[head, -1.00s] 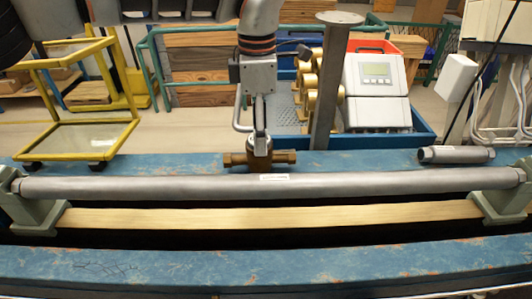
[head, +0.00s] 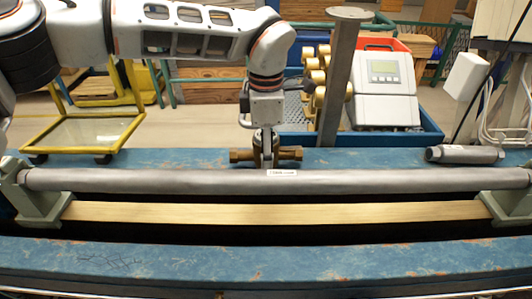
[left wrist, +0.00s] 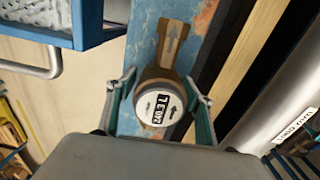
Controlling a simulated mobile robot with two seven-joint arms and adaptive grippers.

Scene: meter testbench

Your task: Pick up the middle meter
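The brass meter (head: 291,154) lies on the far blue rail behind the long grey pipe, its pipe ends pointing left and right. In the left wrist view its round white dial (left wrist: 158,107) faces the camera, with one brass pipe end beyond it. My left gripper (head: 266,152) points down at the meter's middle. In the left wrist view the left gripper (left wrist: 160,100) has one finger on each side of the dial; the fingers are apart, and I see no clear contact with the body. The meter's lower body is hidden. My right gripper is in no view.
A long grey pipe (head: 380,180) runs across the bench between two end clamps, just in front of the meter. A short grey cylinder (head: 465,154) lies at right on the rail. Behind stand a grey post (head: 338,90) and a blue crate (head: 432,130) with brass meters.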

